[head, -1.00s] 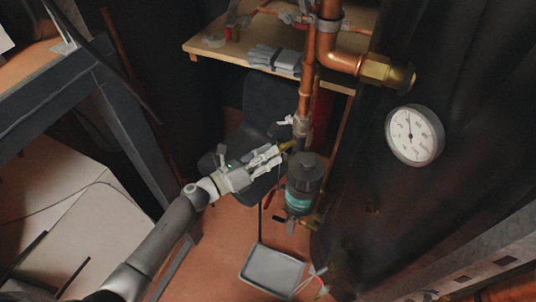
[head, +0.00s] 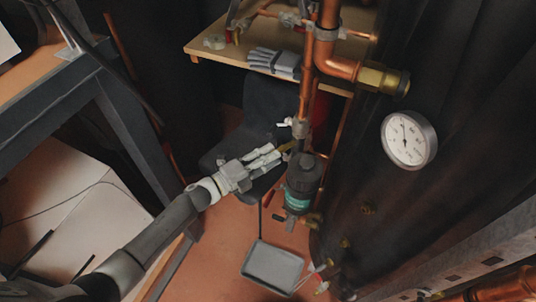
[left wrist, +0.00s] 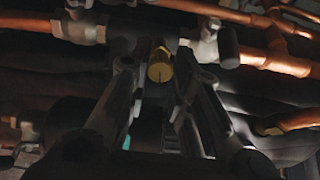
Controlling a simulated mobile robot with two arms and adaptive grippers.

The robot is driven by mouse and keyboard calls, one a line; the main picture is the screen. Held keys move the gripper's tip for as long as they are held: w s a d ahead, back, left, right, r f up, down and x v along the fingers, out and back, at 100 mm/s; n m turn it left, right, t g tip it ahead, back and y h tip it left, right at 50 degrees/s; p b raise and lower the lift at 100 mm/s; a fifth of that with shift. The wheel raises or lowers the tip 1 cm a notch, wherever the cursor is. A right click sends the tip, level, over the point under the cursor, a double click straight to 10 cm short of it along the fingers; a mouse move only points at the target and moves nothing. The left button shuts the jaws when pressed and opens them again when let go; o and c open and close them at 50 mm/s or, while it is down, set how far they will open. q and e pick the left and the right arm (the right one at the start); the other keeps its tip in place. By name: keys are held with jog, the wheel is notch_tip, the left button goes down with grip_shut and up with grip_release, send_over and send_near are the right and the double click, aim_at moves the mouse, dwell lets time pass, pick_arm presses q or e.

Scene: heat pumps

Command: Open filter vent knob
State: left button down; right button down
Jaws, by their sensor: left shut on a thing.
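The dark cylindrical filter (head: 304,172) with a teal band stands below the vertical copper pipe in the head view. A small brass knob (head: 287,147) shows at its upper left, by the pipe fitting. My left gripper (head: 278,153) reaches it from the left, with its fingertips at the knob. In the left wrist view the brass knob (left wrist: 160,64) lies between the two fingers of my left gripper (left wrist: 157,72), which is shut on it. The finger contact itself is dark and partly hidden. My right gripper is not in view.
A large dark tank with a round gauge (head: 408,140) stands close on the right. A wooden shelf (head: 222,52) with gloves (head: 275,62) is behind. A dark chair (head: 262,115) stands behind the gripper. A grey tray (head: 271,266) lies on the floor.

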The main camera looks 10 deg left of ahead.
pick_arm(q)
jog(key=n+p, duration=0.1)
jog(key=n, duration=0.4)
jog(key=shift+a, duration=0.1)
dwell(0.4)
jog(key=c, duration=1.3)
grip_release()
jog(key=v, duration=1.2)
jog(key=shift+f, duration=0.15)
